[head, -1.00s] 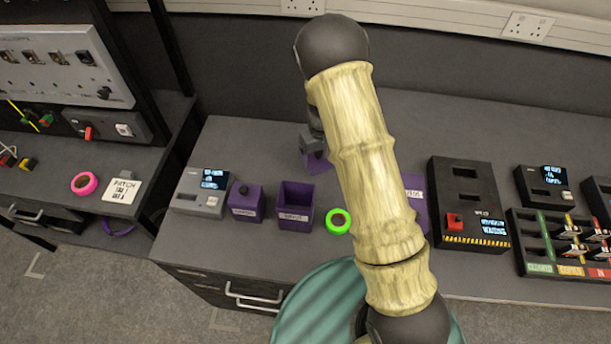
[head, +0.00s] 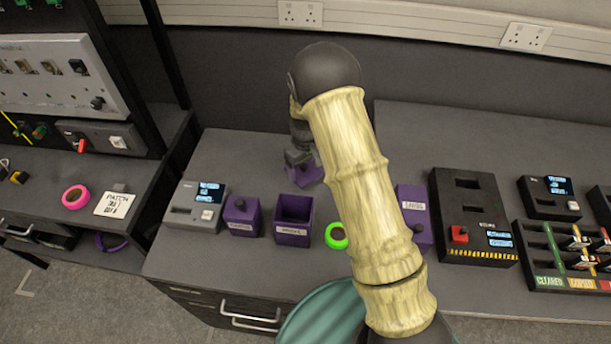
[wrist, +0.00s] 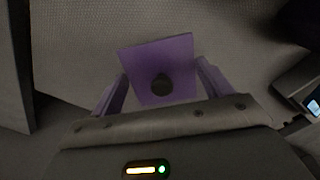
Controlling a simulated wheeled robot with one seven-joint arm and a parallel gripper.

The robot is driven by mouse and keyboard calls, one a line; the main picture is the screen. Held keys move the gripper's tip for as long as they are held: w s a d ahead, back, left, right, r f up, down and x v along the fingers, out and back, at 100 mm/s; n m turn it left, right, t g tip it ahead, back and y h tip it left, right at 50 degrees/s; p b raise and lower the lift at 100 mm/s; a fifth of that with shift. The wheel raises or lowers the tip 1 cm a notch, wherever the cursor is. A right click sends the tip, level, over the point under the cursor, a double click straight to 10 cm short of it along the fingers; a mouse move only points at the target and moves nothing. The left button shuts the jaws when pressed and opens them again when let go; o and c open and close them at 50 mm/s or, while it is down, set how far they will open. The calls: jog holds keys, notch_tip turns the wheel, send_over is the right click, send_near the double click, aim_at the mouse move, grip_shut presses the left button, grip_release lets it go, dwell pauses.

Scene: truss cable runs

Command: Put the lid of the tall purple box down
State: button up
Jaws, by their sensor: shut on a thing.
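The lid (head: 309,173) is a purple square plate, held by my gripper (head: 299,158) over the bench behind the open purple box. In the wrist view the lid (wrist: 158,55) lies beyond the fingers, its round dark knob (wrist: 161,85) between them. My gripper (wrist: 160,92) is shut on the lid. The open purple box (head: 293,234) has a dark, empty-looking inside and a label on its front. I cannot tell whether the lid touches the bench. My arm hides part of the bench to the right of it.
A smaller purple box with a knobbed lid (head: 241,218) stands left of the open box, beside a grey device (head: 190,207). A green tape ring (head: 336,236) lies to its right. Another purple box (head: 413,204) is partly behind my arm. The bench behind the boxes is clear.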

aim_at(305, 172)
jog(key=shift+f, duration=0.5)
jog(key=shift+f, duration=0.1)
jog(key=shift+f+p, duration=0.35)
jog(key=shift+f, duration=1.45)
jog(key=shift+f, duration=0.15)
jog(key=o, duration=0.9)
jog(key=shift+o, duration=0.2)
notch_tip(305, 172, up, 12)
jog(key=shift+r+b, duration=0.2)
jog(key=shift+b, duration=0.55)
